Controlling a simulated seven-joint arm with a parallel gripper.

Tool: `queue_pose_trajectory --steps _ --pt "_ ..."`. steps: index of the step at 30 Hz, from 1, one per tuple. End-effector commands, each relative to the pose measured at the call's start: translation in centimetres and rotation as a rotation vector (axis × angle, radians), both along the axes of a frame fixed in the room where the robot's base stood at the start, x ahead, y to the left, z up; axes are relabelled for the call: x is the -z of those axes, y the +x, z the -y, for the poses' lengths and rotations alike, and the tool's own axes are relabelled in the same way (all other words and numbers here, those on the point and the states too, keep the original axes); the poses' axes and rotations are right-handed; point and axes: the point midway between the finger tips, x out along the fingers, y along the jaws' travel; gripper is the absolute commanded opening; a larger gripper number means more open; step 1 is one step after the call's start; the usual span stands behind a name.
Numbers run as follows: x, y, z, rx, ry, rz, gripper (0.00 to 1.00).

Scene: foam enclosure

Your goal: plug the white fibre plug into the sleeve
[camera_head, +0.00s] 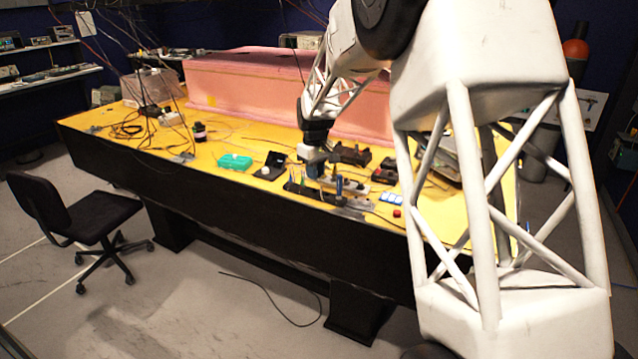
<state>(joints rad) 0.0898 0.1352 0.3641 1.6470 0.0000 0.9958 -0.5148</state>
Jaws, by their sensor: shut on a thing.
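My gripper (314,172) is low over the front edge of the yellow table (225,145), at the end of my white lattice arm. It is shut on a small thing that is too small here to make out. The white fibre plug and the sleeve cannot be told apart from the small parts around the fingertips. A grey and white fixture (345,184) stands just right of and below the gripper, with small blue upright parts beside it. Whether the held thing touches the fixture cannot be seen.
A teal case (235,161) and a black open box (271,166) lie left of the gripper. Dark blocks (350,155) lie behind it to the right. A large pink foam enclosure (245,95) fills the back. My arm hides the table's right part.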

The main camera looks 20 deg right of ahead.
Motion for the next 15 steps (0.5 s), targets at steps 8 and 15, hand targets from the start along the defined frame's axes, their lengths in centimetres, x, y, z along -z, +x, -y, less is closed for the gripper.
queue_pose_trajectory --steps 8,15 --pt "-1.1 2.4 0.2 0.143 0.0 0.001 0.0" --pt "-1.8 4.3 0.8 0.228 0.0 0.0 0.0"
